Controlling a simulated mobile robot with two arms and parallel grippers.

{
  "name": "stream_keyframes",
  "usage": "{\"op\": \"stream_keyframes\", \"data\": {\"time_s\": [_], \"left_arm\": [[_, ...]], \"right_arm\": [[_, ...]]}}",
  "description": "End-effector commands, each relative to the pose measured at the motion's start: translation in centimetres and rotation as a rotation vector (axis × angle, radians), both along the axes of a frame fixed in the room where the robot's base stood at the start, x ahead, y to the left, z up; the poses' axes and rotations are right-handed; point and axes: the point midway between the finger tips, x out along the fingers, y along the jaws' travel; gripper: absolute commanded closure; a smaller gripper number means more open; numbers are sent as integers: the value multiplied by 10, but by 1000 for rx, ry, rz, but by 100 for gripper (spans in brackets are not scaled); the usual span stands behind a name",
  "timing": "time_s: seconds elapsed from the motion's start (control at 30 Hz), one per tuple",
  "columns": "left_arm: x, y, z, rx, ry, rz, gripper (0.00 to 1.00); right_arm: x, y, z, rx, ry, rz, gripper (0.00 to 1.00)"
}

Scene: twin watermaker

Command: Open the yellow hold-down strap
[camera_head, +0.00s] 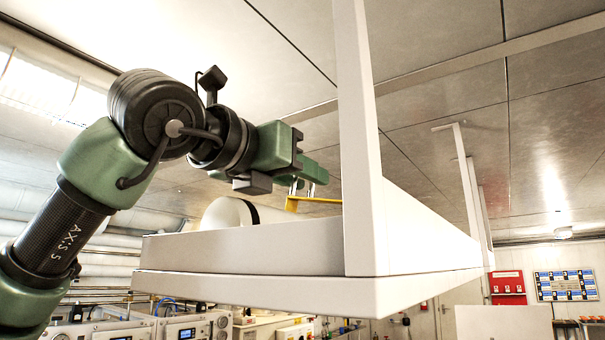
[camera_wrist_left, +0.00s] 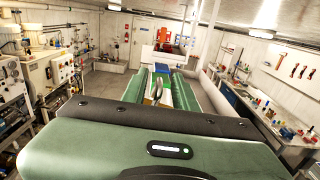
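The yellow strap (camera_head: 313,200) shows as a short yellow piece above the white rack's wall in the head view, with a bent end at its left. Part of it is hidden behind the white upright. A white cylinder (camera_head: 229,213) with a dark band lies beside it, partly hidden by the wall. My left gripper (camera_head: 305,188) is just above the strap, pointing right, its two metallic tips apart. I cannot tell whether they touch the strap. In the left wrist view, my green gripper fingers (camera_wrist_left: 161,88) stand apart, with a small yellowish piece between them. My right gripper is not in view.
The white rack (camera_head: 240,245) has a raised front wall and tall uprights (camera_head: 358,130) close to my left gripper's right. A red wall box (camera_head: 507,287) and a blue-framed board (camera_head: 566,285) are at the far right. Equipment panels (camera_head: 185,328) stand below left.

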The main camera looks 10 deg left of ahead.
Motion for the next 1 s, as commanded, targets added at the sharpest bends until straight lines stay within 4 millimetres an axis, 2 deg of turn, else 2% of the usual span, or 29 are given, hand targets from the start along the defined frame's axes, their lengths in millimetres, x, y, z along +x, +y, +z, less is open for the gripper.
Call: {"op": "stream_keyframes", "data": {"time_s": [0.03,0.1,1.0], "left_arm": [[0,0,0,0,0,0,85],[0,0,0,0,1,0,100],[0,0,0,0,2,0,100]], "right_arm": [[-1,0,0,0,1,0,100],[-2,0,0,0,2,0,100],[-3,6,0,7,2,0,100]]}}
